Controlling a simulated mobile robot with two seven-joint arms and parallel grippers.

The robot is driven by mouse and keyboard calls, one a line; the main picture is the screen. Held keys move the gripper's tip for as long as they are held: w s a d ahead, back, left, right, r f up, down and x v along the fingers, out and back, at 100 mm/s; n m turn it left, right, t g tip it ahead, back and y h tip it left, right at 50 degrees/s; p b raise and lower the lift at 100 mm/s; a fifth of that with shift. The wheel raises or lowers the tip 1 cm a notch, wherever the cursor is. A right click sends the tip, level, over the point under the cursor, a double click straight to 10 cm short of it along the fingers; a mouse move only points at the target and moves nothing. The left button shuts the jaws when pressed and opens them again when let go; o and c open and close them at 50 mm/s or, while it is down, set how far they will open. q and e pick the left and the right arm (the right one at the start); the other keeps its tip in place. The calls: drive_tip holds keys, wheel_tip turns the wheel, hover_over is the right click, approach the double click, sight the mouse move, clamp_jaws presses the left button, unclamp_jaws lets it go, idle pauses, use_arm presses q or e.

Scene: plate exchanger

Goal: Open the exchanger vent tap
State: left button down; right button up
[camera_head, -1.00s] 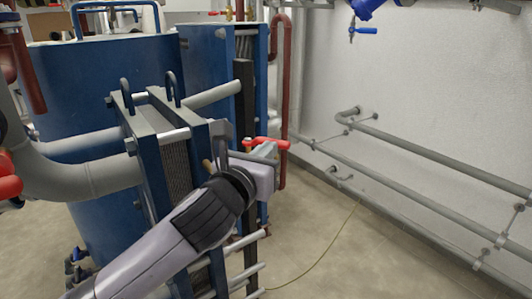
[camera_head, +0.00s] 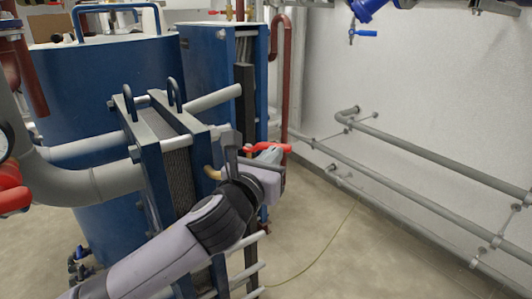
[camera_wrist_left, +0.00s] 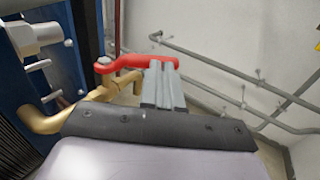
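The vent tap has a red lever handle (camera_head: 268,148) at the front of the nearer blue plate exchanger (camera_head: 150,150). In the left wrist view the red handle (camera_wrist_left: 128,62) runs roughly sideways from a bolt on the brass tap body (camera_wrist_left: 118,83). A brass elbow (camera_wrist_left: 45,118) runs from it to the exchanger. My left gripper (camera_head: 268,155) is at the handle; in the wrist view its grey fingers (camera_wrist_left: 163,75) are together, with their tips overlapping the handle's free end. They look empty; whether they touch the handle is unclear. My right gripper is not in view.
A large blue tank (camera_head: 100,90) and a second exchanger (camera_head: 215,70) stand behind. Grey pipes (camera_head: 420,150) run along the white wall at right. The floor (camera_head: 350,250) between is clear except for a thin yellowish cable (camera_head: 325,250).

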sight(283, 144)
use_arm(q)
drive_tip(key=w+n+y+p, duration=0.1)
drive_tip(key=y, duration=0.1)
drive_tip(key=w+d+n+t+y+p, duration=0.1)
drive_tip(key=n+y+p, duration=0.1)
drive_tip(key=w+d+n+y+p, duration=0.1)
drive_tip(key=w+y+p, duration=0.1)
drive_tip(key=y, duration=0.1)
drive_tip(key=shift+d+r+n, duration=0.15)
drive_tip(key=shift+r+n, duration=0.1)
drive_tip(key=shift+n, duration=0.05)
drive_tip(key=shift+w+d+f+p, duration=0.1)
drive_tip(key=shift+w+f+p, duration=0.05)
drive_tip(key=shift+w+p, duration=0.55)
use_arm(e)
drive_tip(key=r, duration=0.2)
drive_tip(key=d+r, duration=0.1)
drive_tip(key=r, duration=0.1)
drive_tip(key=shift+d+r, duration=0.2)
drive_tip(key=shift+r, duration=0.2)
use_arm(q)
drive_tip(key=shift+w+f+p, duration=0.1)
drive_tip(key=shift+p, duration=0.2)
